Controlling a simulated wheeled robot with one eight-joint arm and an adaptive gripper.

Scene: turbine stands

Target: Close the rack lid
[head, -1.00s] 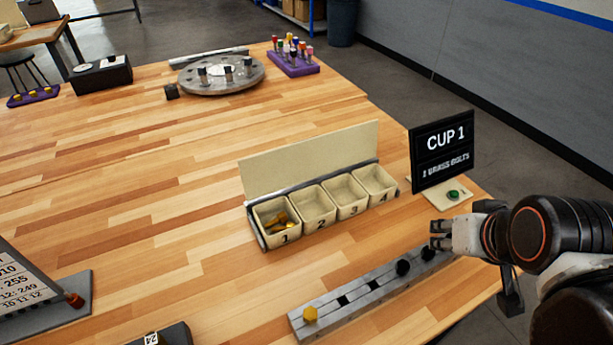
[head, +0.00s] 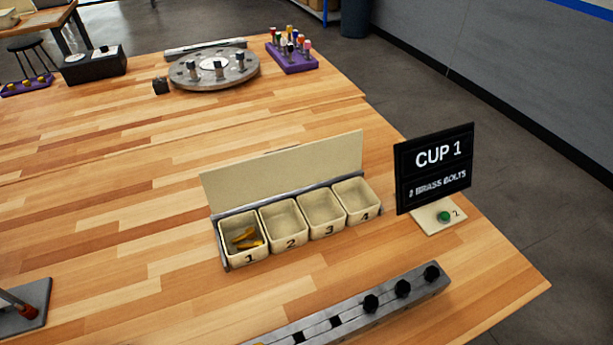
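The rack holds a row of cream cups numbered 1 to 4 on the wooden bench. Its cream lid (head: 285,168) stands raised and open along the back of the cups. Cup 1 (head: 243,257) has brass bolts in it. Cup 2 (head: 291,243), cup 3 (head: 328,230) and cup 4 (head: 365,217) look empty. My gripper is out of view.
A black sign (head: 434,168) reading "CUP 1, 2 BRASS BOLTS" stands right of the rack, by a green button (head: 444,216). A grey bar (head: 385,312) with black knobs lies in front. A round grey disc (head: 215,69) and purple peg block (head: 292,60) are farther back.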

